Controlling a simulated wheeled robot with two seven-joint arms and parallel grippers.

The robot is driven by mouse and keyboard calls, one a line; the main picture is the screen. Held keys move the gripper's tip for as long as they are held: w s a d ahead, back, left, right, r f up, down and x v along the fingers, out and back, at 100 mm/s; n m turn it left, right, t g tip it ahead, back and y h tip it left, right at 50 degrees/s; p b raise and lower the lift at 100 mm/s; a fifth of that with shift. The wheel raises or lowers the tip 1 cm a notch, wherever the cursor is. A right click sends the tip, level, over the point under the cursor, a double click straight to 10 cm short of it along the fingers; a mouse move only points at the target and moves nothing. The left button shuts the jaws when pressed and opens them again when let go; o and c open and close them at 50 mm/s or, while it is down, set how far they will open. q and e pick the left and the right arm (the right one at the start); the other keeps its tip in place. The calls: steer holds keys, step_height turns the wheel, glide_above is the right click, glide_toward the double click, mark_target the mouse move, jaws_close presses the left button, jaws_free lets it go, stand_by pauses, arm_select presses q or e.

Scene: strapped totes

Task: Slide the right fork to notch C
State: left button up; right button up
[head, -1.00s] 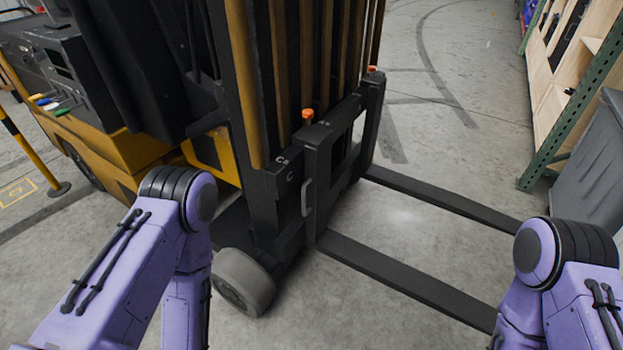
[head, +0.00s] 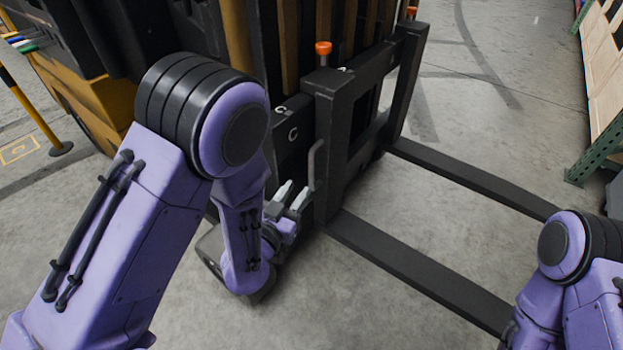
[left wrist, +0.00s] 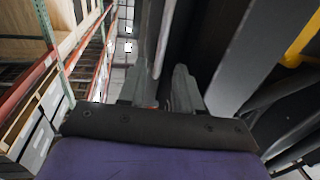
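The near fork, which I take as the right fork (head: 420,271), reaches out low to the right from its upright shank (head: 333,140). An orange knob (head: 323,48) tops the shank and a grey handle (head: 315,165) is on its side. Letter C marks (head: 293,135) show on the carriage bar just left of the shank. My left gripper (head: 292,194) is open, its fingertips just left of and below the handle. In the left wrist view, a grey bar, likely the handle (left wrist: 160,38), runs up between the open fingers; contact is unclear. My right gripper is out of view.
The far fork (head: 470,179) lies parallel, with its own orange knob (head: 411,12). The yellow and black forklift body (head: 105,99) fills the left back. A green rack post (head: 598,150) stands at right. Bare floor lies between and beyond the forks.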

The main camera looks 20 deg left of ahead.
mark_target(310, 170)
arm_select(q)
steer(key=w, duration=0.6)
steer(key=w+d, duration=0.1)
steer(key=w, duration=0.2)
steer(key=shift+d+p, duration=0.1)
steer(key=shift+p, duration=0.2)
jaws_close()
